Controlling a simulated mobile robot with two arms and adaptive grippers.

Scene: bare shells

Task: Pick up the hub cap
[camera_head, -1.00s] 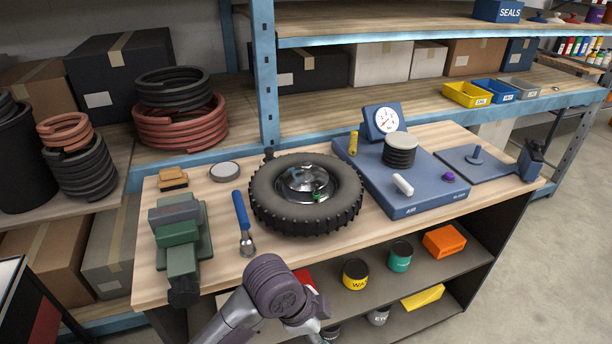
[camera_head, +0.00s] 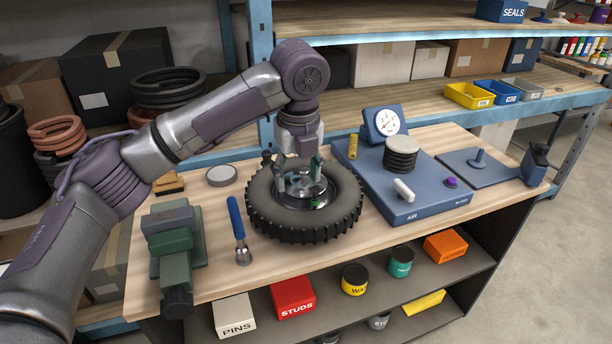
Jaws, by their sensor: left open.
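The hub cap (camera_head: 297,199) is a shiny chrome disc in the middle of the black knobbly tire (camera_head: 276,223). The tire lies flat on the wooden workbench. My left gripper (camera_head: 301,183) points down over the hub cap from above, with its fingers apart on either side of the cap's middle. It hides part of the cap, and I cannot tell whether the fingers touch it. A small green spot shows at the cap's near edge. My right gripper is not in view.
A blue-handled tool (camera_head: 238,228) lies left of the tire, beside a green vise (camera_head: 176,245). A blue gauge station (camera_head: 407,199) stands close on the right. A round grey lid (camera_head: 222,176) lies behind left. Bare wood (camera_head: 220,268) shows along the front.

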